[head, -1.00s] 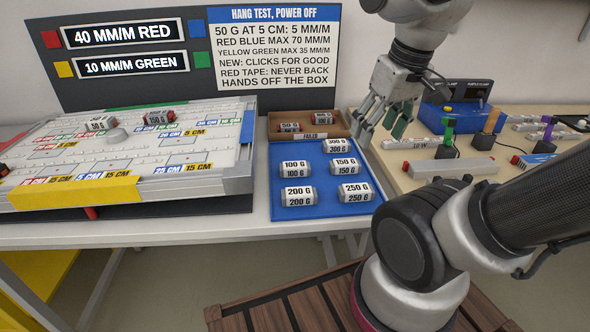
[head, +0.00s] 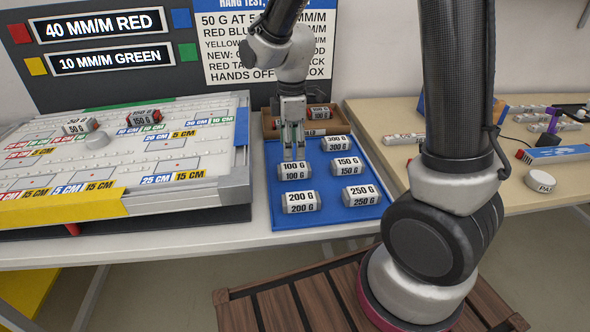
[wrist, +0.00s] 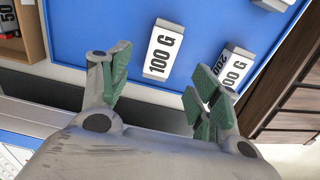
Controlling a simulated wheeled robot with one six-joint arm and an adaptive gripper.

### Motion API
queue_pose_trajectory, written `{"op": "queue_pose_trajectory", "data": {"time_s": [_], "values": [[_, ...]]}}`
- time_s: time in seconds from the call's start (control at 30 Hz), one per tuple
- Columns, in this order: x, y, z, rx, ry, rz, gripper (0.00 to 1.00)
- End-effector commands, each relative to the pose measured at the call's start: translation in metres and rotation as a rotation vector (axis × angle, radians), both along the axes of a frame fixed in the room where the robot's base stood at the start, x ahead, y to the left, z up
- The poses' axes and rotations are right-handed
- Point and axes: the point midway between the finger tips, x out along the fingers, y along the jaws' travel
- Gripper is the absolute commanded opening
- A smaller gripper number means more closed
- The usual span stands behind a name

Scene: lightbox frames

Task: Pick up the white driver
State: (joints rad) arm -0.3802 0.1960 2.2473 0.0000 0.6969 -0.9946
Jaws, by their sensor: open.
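No thing in view can be clearly told as a white driver. My gripper (head: 294,155) is open. In the head view its fingertips hang at the far side of the white 100 G block (head: 294,172) on the blue tray (head: 330,214). In the wrist view the 100 G block (wrist: 163,52) shows beyond and between the spread green-padded fingers (wrist: 160,88), with nothing held between them. The 200 G block (wrist: 231,68) is partly behind the right finger there.
Blocks marked 200 G (head: 300,202), 250 G (head: 361,195), 150 G (head: 346,167) and 300 G (head: 336,144) share the tray. A brown bin (head: 269,124) stands behind. A scaled board (head: 70,165) is left. The right bench (head: 400,170) holds white bars and a purple-topped item (head: 552,122).

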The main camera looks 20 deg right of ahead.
Motion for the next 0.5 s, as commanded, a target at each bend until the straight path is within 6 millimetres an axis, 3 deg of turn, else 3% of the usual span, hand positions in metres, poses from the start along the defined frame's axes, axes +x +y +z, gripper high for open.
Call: {"op": "queue_pose_trajectory", "data": {"time_s": [0.5], "values": [[-0.001, 0.001, -0.069, -0.002, 0.002, 0.001, 0.62]]}}
